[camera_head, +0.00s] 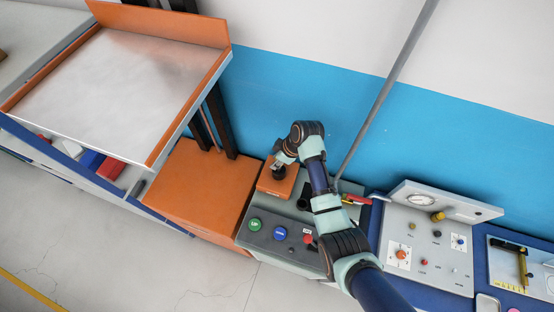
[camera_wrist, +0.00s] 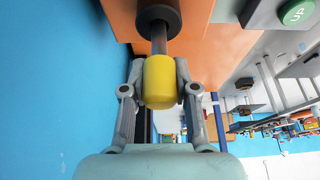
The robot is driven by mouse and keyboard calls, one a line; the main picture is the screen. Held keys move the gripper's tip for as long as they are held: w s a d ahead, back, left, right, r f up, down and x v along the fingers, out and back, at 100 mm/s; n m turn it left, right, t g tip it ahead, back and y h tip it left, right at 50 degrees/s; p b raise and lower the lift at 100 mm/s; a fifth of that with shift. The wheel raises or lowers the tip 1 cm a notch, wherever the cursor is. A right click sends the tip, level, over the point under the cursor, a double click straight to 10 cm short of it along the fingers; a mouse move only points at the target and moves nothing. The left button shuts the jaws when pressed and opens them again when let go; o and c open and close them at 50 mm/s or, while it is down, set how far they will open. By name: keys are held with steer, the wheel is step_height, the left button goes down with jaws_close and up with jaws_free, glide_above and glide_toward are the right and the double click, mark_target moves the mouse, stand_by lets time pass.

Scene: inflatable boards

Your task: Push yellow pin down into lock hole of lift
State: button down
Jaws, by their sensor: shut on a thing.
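The yellow pin (camera_wrist: 160,82) is a rounded yellow knob on a grey metal shaft in the wrist view. Its shaft runs into a round black collar (camera_wrist: 158,14) against an orange surface (camera_wrist: 206,44). My gripper (camera_wrist: 160,92) is shut on the yellow knob, one finger on each side. In the head view my gripper (camera_head: 280,169) is over a small orange block (camera_head: 272,187) on the grey control box. The pin is hidden there by my gripper. The lift has an orange base (camera_head: 195,195) and a raised platform (camera_head: 110,85).
The control box (camera_head: 262,245) has a green UP button (camera_head: 255,225), a blue button (camera_head: 280,233) and a red button (camera_head: 308,239). A grey pole (camera_head: 385,90) slants behind my arm. A gauge panel (camera_head: 425,250) stands to the right. The blue wall is close behind.

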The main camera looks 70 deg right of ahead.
mark_target(277, 170)
steer(key=shift+f+b, duration=1.15)
steer(key=shift+f, duration=0.6)
steer(key=c, duration=0.8)
jaws_free()
steer(key=shift+r, duration=0.15)
steer(key=v, duration=1.2)
